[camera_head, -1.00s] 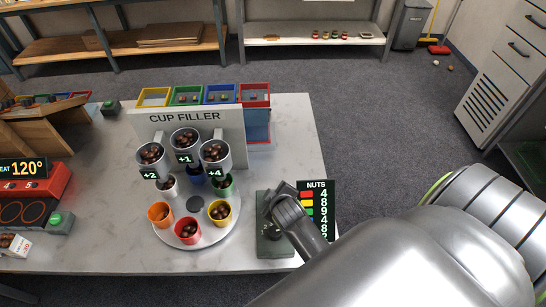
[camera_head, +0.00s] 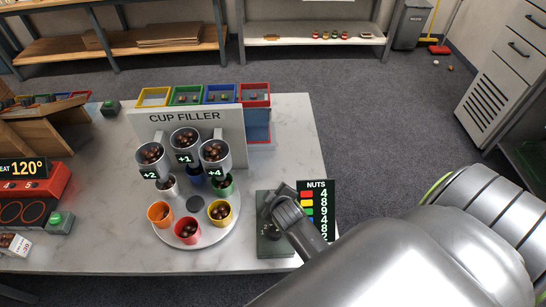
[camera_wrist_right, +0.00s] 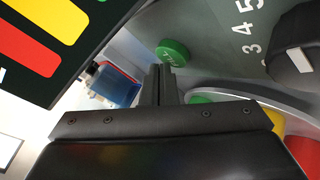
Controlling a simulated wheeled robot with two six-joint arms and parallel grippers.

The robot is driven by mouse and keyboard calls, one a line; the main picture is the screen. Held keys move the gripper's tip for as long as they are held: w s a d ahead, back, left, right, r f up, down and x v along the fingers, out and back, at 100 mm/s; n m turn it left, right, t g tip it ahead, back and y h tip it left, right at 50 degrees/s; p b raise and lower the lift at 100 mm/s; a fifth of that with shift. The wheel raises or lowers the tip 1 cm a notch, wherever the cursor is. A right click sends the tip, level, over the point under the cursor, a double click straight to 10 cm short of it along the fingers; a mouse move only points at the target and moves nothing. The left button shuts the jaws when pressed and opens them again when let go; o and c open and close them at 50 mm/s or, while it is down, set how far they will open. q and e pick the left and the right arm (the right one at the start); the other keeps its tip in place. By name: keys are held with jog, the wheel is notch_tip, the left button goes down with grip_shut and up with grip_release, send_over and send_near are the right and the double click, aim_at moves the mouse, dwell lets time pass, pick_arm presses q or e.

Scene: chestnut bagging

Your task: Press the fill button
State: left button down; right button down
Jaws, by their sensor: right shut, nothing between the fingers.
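The fill button (camera_wrist_right: 172,52) is a round green button, seen in the right wrist view on a grey control panel (camera_wrist_right: 205,70). My right gripper (camera_wrist_right: 158,72) is shut and empty, its fingertips just below and left of the button; I cannot tell whether they touch it. In the head view my right gripper (camera_head: 275,203) is over the control panel (camera_head: 268,248) at the table's front right and hides the button. The cup filler (camera_head: 185,118) stands behind, with three hoppers of chestnuts above a round turntable (camera_head: 170,238) of coloured cups. My left gripper is not in view.
The NUTS board (camera_head: 317,187) stands just right of my right gripper. A black dial (camera_wrist_right: 298,52) sits on the panel beside printed numbers. Coloured bins (camera_head: 188,96) stand behind the filler. A red heater (camera_head: 35,195) is at the left. The marble tabletop (camera_head: 285,130) is clear at the back right.

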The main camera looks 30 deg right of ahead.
jog(key=shift+f, duration=0.35)
dwell(0.5)
jog(key=shift+r+p, duration=0.8)
jog(key=shift+p, duration=0.1)
notch_tip(320, 180, up, 5)
jog(key=p, duration=0.5)
jog(key=shift+r+p, duration=0.1)
jog(key=shift+p, duration=0.2)
dwell(0.4)
